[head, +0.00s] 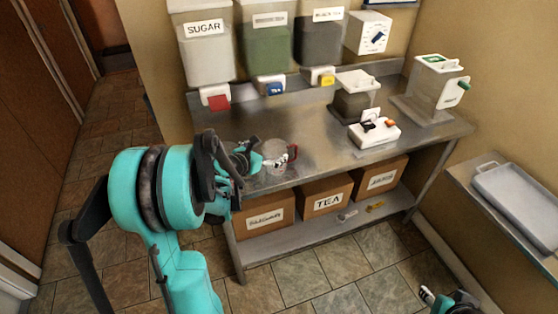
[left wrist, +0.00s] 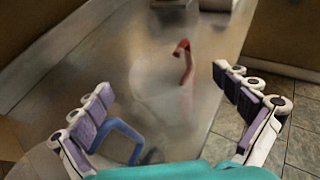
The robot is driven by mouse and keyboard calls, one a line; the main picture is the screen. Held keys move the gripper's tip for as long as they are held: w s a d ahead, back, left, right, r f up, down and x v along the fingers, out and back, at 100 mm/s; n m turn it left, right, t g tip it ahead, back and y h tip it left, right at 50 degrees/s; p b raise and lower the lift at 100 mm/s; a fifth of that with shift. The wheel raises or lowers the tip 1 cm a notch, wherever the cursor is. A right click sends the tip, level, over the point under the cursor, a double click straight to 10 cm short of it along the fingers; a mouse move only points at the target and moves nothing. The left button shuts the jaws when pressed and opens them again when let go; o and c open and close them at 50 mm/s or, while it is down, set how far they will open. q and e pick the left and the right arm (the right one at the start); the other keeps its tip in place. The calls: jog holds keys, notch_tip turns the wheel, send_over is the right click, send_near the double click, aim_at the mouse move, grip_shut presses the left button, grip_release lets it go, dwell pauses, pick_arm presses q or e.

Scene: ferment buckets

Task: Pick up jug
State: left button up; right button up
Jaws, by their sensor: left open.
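The jug is clear, with a red handle (head: 293,154), and stands on the steel counter near its front edge. In the left wrist view its see-through body (left wrist: 152,78) is faint, and the red handle (left wrist: 186,62) shows on its right. My left gripper (head: 267,157) is at the jug, partly covering it in the head view. In the left wrist view the left gripper (left wrist: 162,82) is open, its fingers spread wide to either side of the jug, with nothing held. My right gripper (head: 440,298) shows only partly at the bottom right; its opening is unclear.
Sugar (head: 205,50) and other dispensers line the wall behind the counter (head: 325,150). A small white device (head: 374,133) and a clear container (head: 434,88) stand to the right. A grey tray (head: 520,205) lies far right.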

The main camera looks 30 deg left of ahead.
aim_at(282, 144)
pick_arm(q)
jog(key=b+x, duration=0.1)
jog(key=x, duration=0.4)
jog(key=shift+w+f, duration=0.15)
jog(key=shift+w, duration=0.2)
jog(key=c, duration=1.5)
